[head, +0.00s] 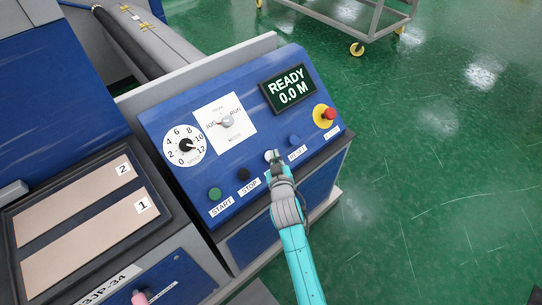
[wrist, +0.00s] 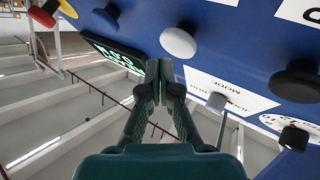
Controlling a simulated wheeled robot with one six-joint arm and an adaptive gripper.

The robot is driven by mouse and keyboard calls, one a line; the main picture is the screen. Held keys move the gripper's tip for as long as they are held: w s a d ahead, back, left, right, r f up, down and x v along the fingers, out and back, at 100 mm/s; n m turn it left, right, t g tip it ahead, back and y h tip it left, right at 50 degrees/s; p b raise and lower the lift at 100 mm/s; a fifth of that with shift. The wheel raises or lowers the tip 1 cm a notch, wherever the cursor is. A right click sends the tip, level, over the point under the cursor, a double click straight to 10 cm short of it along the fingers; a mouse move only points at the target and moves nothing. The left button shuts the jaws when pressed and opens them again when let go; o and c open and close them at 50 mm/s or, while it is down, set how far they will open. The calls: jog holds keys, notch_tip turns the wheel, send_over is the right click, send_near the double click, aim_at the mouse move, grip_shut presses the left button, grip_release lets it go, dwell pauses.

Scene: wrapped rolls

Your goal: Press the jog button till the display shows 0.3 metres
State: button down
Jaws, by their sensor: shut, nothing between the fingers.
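The blue control panel (head: 185,185) carries a display (head: 287,88) reading "READY 0.0 M". A white button (head: 268,155) sits in the button row between the black STOP button (head: 244,174) and the blue RESET button (head: 294,140); its label is hidden by my gripper. My gripper (head: 276,162) is shut and empty, its tips just in front of the white button and partly covering it. In the wrist view the white button (wrist: 178,42) shows whole, beyond the closed fingertips (wrist: 160,72); I cannot tell exactly how wide the gap is.
A green START button (head: 215,194), a JOG/RUN mode knob (head: 226,121) and a speed dial (head: 185,146) are on the same panel. A red emergency stop (head: 330,114) on yellow sits at the right end. Open green floor lies to the right.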

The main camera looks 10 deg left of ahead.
jog(key=shift+w+a+f, duration=0.2)
jog(key=shift+f, duration=0.1)
jog(key=shift+w+a+f, duration=0.35)
jog(key=shift+a+f, duration=0.1)
jog(key=shift+f, duration=0.2)
dwell(1.6)
dwell(0.4)
jog(key=shift+s+d+r, duration=0.3)
jog(key=shift+d+r, duration=0.05)
jog(key=shift+r, duration=0.15)
jog(key=shift+s+d+r, duration=0.25)
jog(key=shift+d+r, duration=0.05)
jog(key=shift+r, duration=0.15)
jog(key=shift+s+d+r, duration=0.35)
jog(key=shift+d+r, duration=0.1)
jog(key=shift+r, duration=0.2)
jog(key=shift+s+d+r, duration=0.3)
jog(key=shift+d+r, duration=0.1)
jog(key=shift+r, duration=0.2)
jog(key=shift+s+d+r, duration=0.35)
jog(key=shift+d+r, duration=0.1)
jog(key=shift+r, duration=0.2)
